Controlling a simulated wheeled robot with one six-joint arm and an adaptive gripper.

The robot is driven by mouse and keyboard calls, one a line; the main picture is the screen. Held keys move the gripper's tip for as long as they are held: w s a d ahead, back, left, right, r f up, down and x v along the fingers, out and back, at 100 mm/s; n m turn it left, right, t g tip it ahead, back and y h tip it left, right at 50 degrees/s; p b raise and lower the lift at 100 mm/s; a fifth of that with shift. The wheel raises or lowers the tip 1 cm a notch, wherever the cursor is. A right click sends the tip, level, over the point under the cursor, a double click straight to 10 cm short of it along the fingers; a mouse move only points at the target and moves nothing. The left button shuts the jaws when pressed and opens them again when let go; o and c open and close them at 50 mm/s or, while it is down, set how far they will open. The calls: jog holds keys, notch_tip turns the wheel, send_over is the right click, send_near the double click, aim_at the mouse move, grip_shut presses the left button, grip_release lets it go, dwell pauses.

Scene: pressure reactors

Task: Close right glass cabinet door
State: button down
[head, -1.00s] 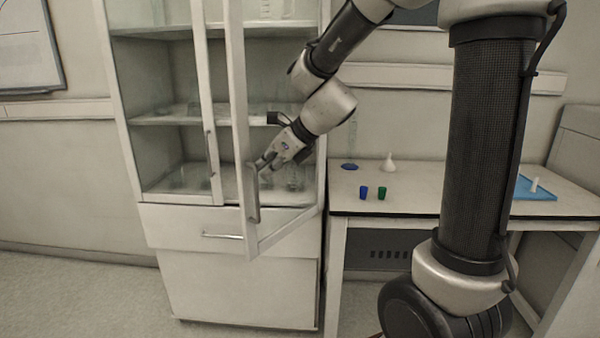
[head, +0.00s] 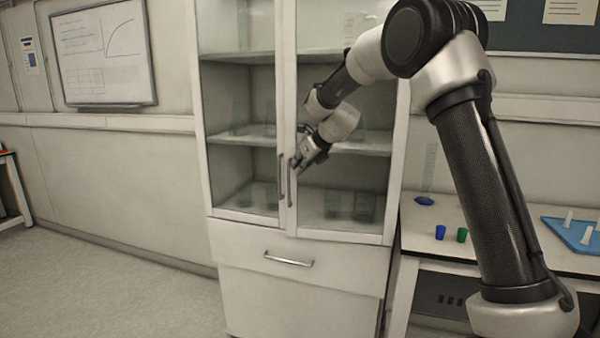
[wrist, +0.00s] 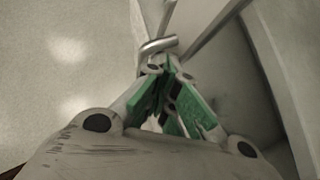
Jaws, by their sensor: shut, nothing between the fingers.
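The right glass cabinet door (head: 341,236) looks flush, or nearly flush, with the cabinet front in the head view. Its upright handle (head: 290,186) stands beside the handle of the left door (head: 281,178). My gripper (head: 294,167) is shut and empty in front of the right door, by the top of its handle. In the wrist view, my gripper's green-padded fingers (wrist: 167,68) are together near a metal handle (wrist: 158,46). I cannot tell whether they touch it. My arm hides part of the door's upper glass.
A drawer with a bar handle (head: 289,261) lies below the doors. At right, a table (head: 480,260) holds a blue cup (head: 440,232), a green cup (head: 462,235) and a blue tray (head: 560,232). The floor at left (head: 120,290) is clear.

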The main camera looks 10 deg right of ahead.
jog(key=shift+w+d+r, duration=0.1)
jog(key=shift+w+d, duration=0.1)
jog(key=shift+w, duration=0.5)
jog(key=shift+w+d+f, duration=0.1)
jog(key=shift+w+d, duration=0.1)
jog(key=shift+w, duration=0.5)
jog(key=shift+w+d+r, duration=0.1)
jog(key=shift+w+d, duration=0.1)
jog(key=shift+w, duration=0.5)
jog(key=shift+s, duration=0.1)
